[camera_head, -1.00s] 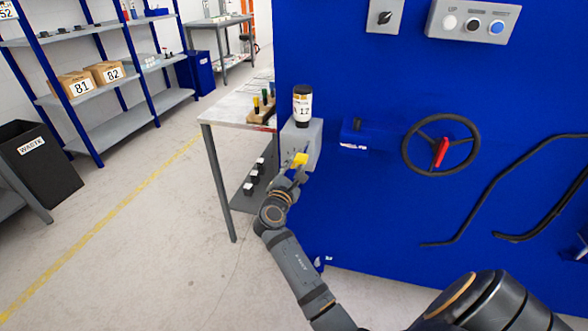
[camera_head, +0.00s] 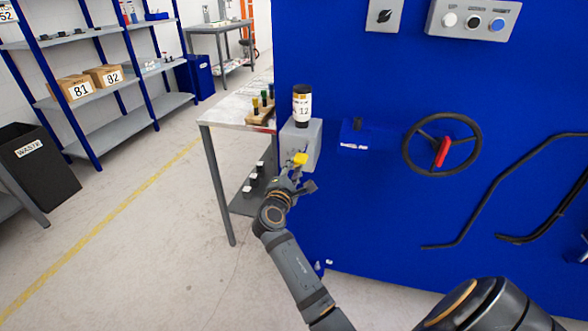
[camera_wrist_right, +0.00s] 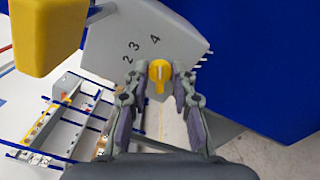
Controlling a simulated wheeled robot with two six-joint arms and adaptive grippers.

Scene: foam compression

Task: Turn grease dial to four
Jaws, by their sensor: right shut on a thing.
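The yellow grease dial (camera_wrist_right: 159,75) sits on the face of the grey grease box (camera_wrist_right: 115,45), beside the printed numbers 2, 3 and 4. A pale mark on the dial points up, roughly toward the 4. My right gripper (camera_wrist_right: 158,85) has its fingers on both sides of the dial and is shut on it. In the head view my right gripper (camera_head: 298,184) is low in front of the grey box (camera_head: 308,134), just under a yellow part (camera_head: 299,159). My left gripper is not in view.
A bottle labelled 12 (camera_head: 302,106) stands on the grey box. A work table (camera_head: 226,112) with a small rack (camera_head: 260,112) is to its left. The blue machine wall (camera_head: 370,215) with a handwheel (camera_head: 441,145) is to its right. A large yellow block (camera_wrist_right: 48,35) fills the upper-left wrist view.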

